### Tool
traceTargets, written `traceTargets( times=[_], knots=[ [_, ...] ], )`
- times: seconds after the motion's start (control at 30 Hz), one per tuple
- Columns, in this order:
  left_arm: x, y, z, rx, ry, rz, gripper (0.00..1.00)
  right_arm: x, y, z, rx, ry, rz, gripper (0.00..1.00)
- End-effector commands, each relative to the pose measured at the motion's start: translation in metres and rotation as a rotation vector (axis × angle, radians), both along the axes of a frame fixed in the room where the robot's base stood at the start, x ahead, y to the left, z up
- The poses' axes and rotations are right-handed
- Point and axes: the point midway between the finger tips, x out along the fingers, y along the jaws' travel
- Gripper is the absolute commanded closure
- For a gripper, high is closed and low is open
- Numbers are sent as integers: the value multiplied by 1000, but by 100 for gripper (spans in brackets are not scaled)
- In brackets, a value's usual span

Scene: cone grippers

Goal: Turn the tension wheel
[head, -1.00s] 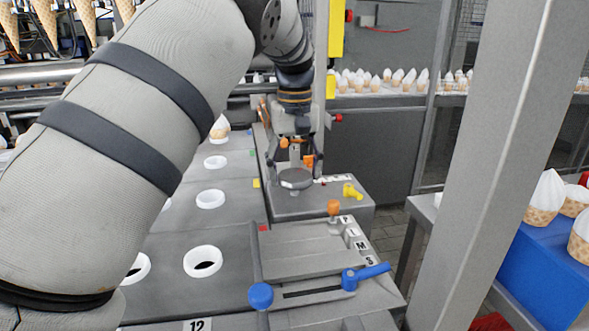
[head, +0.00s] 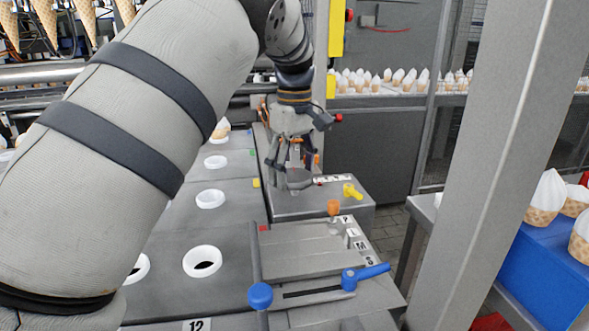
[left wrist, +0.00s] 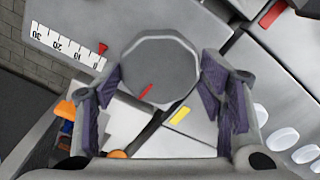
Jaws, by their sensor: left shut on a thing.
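The tension wheel (head: 298,176) is a grey many-sided knob on top of a grey box on the right side of the line. In the left wrist view the wheel (left wrist: 155,65) fills the middle and bears a red mark near its lower edge. My left gripper (head: 295,178) reaches down from above with its fingers on opposite sides of the wheel, shut on it. The fingers partly hide the wheel in the head view. A white number scale (left wrist: 65,48) from 0 to 30 with a red pointer (left wrist: 102,48) lies beside the wheel. My right gripper is out of view.
A yellow lever (head: 352,192) sits on the same box, right of the wheel. Nearer stand an orange knob (head: 333,207) and a blue-handled lever (head: 365,276). White-ringed cone holes (head: 203,261) run along the left. A grey post (head: 490,165) rises at the right.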

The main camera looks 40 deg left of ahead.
Motion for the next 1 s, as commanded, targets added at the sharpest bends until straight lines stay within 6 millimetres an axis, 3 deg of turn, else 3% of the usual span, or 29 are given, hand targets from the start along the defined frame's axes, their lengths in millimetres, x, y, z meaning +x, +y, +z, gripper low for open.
traceTargets(
  times=[0.4, 0.43, 0.5, 0.53, 0.87, 1.0],
  knots=[
    [0, -1, -2, -4, 4, 6, 65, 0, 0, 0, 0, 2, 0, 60],
    [0, -1, -2, -4, 4, 6, 35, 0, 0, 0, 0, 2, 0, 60],
    [0, -1, -2, -3, 4, 6, 19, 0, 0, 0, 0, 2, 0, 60],
    [0, -1, -2, -3, 4, 6, 17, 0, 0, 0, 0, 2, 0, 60],
    [0, 0, 2, -1, 0, 5, 17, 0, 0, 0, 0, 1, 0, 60],
    [1, 0, 28, 1, -4, 4, 17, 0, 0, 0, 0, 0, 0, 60]
  ],
)
